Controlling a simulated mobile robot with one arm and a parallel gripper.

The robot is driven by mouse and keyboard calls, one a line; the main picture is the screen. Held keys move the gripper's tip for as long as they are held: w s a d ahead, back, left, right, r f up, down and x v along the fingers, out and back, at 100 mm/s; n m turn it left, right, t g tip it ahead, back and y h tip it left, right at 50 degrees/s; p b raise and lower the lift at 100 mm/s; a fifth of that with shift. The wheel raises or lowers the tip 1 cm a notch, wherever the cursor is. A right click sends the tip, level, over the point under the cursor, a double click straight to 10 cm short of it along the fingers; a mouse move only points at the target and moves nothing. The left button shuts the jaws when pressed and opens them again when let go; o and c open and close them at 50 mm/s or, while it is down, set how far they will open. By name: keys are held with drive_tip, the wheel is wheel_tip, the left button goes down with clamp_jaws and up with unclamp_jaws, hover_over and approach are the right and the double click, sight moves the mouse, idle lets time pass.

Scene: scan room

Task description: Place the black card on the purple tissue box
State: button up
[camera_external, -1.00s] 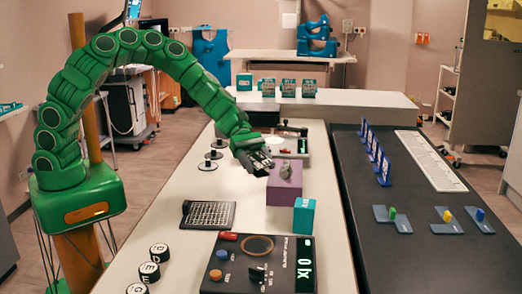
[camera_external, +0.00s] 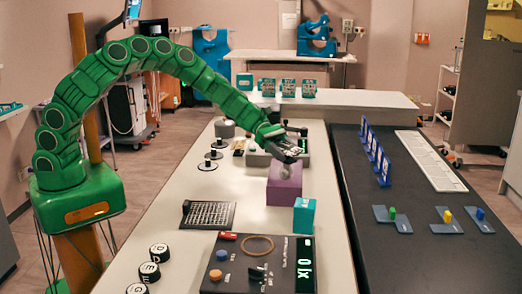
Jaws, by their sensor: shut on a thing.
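The purple tissue box (camera_external: 284,190) stands on the light bench, right of its middle, with a greyish tissue tuft (camera_external: 281,169) on top. My gripper (camera_external: 290,152) is over the box, close above the tuft and in front of the grey device behind. It is shut on a small dark thing at its tips, which I take to be the black card; its outline merges with the dark fingers. I cannot tell whether the card touches the tissue or the box.
A teal box (camera_external: 304,216) stands just in front of the purple box. A control panel (camera_external: 262,262) lies nearer, with a black keypad (camera_external: 208,215) to the left. Black-knobbed stands (camera_external: 208,164) are farther back left. The dark table (camera_external: 410,250) is to the right.

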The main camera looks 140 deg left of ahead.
drive_tip(key=shift+f, duration=1.9)
drive_tip(key=o, duration=1.1)
drive_tip(key=shift+r, duration=0.1)
drive_tip(key=v, duration=1.2)
drive_tip(key=shift+d, duration=0.1)
